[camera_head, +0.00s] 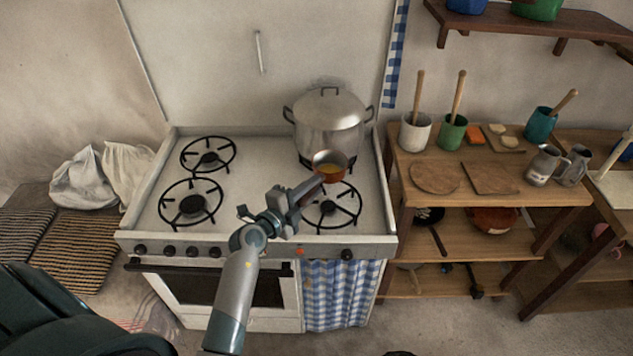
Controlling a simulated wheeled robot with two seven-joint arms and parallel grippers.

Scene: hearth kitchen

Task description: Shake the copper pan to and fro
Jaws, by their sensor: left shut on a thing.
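The copper pan (330,160) is a small round pan with something yellow-orange inside. It is over the right side of the white stove (258,172), in front of the large pot. I cannot tell whether it touches the front right burner (331,206) or hangs above it. My left gripper (295,198) is shut on the pan's handle, which points toward the front left. The gripper hides part of the handle and part of the burner. My right gripper is not in view.
A large lidded metal pot (329,128) stands on the back right burner, close behind the pan. The two left burners (191,203) are empty. A wooden shelf table (476,160) with boards, pots and jugs stands at the right. White bags (75,178) lie at the left.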

